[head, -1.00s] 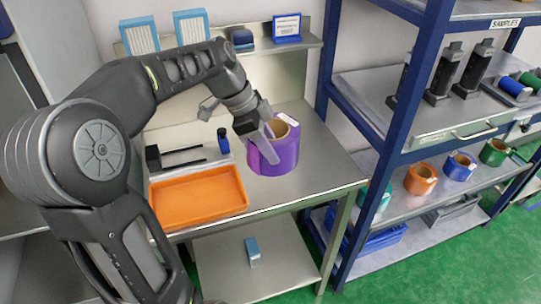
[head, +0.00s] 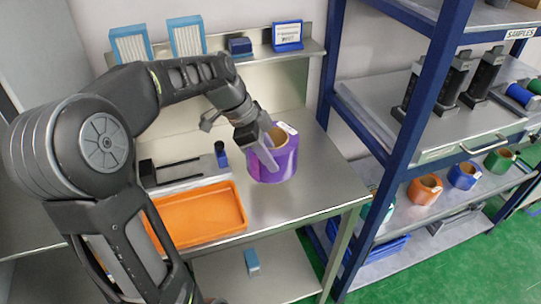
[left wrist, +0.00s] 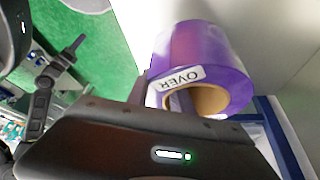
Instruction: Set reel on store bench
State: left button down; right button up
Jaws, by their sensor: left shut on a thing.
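The purple reel (head: 275,158) is at the right part of the steel bench (head: 310,195), upright with its cardboard core facing up. I cannot tell if its base touches the bench top. My left gripper (head: 263,150) is shut on the reel's wall, at its left front side. In the left wrist view the purple reel (left wrist: 205,60) shows a white label reading "OVER" and its open core, with my left gripper (left wrist: 160,95) at its edge. The fingertips are partly hidden there. My right gripper is not in view.
An orange tray (head: 200,215), a small blue bottle (head: 221,155) and a dark tool (head: 170,172) are left of the reel on the bench. A blue-framed rack (head: 400,140) at right holds other reels, including an orange one (head: 424,188). Bench around the reel's front is clear.

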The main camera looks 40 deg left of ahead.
aim_at(270, 177)
pick_arm(q)
jog(key=shift+w+f, duration=0.1)
jog(key=shift+f, duration=1.5)
jog(key=shift+f+p, duration=0.55)
jog(key=shift+f, duration=1.35)
jog(key=c, duration=1.1)
grip_release()
jog(key=b+v, duration=0.1)
jog(key=v, duration=1.1)
jog(key=shift+b, duration=0.35)
